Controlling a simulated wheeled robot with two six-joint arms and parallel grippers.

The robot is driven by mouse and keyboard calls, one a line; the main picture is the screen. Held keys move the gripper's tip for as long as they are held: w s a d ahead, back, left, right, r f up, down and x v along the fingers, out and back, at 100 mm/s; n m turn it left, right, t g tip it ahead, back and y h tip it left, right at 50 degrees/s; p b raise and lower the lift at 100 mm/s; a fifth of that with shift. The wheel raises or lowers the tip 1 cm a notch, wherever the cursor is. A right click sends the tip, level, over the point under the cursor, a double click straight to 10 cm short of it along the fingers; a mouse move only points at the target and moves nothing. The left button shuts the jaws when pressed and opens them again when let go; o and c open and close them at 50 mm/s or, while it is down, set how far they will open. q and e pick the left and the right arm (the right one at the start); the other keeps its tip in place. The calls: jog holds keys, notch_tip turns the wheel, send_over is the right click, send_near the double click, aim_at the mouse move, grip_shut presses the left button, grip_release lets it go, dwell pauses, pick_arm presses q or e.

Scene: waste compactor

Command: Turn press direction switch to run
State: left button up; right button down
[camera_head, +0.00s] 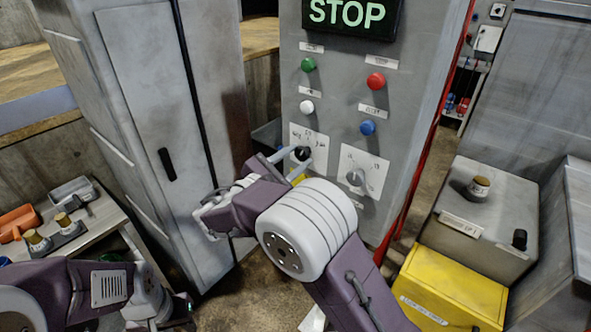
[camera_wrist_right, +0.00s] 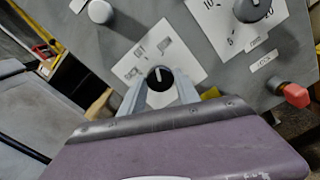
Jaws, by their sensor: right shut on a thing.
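The press direction switch is a black round knob (camera_head: 302,153) on a white label plate on the grey control panel (camera_head: 330,90). In the right wrist view the knob (camera_wrist_right: 160,78) has a white pointer line that points toward the top of the picture. My right gripper (camera_head: 294,162) is shut on this knob, with one finger on each side of it; the fingers also show in the right wrist view (camera_wrist_right: 160,92).
A grey dial (camera_head: 356,177) sits close to the right of the switch. Green (camera_head: 308,64), white (camera_head: 307,107), red (camera_head: 376,81) and blue (camera_head: 367,128) buttons are above. A lit STOP sign (camera_head: 352,14) tops the panel. A yellow box (camera_head: 450,288) stands at lower right.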

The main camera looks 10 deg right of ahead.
jog(key=m+b, duration=0.3)
jog(key=shift+f, duration=0.25)
jog(key=shift+r+m+b, duration=0.15)
jog(key=shift+m+b, duration=0.55)
jog(key=shift+b, duration=0.35)
jog(key=shift+r, duration=0.1)
jog(key=c, duration=0.9)
grip_release()
jog(key=b+v, duration=0.1)
jog(key=v, duration=0.8)
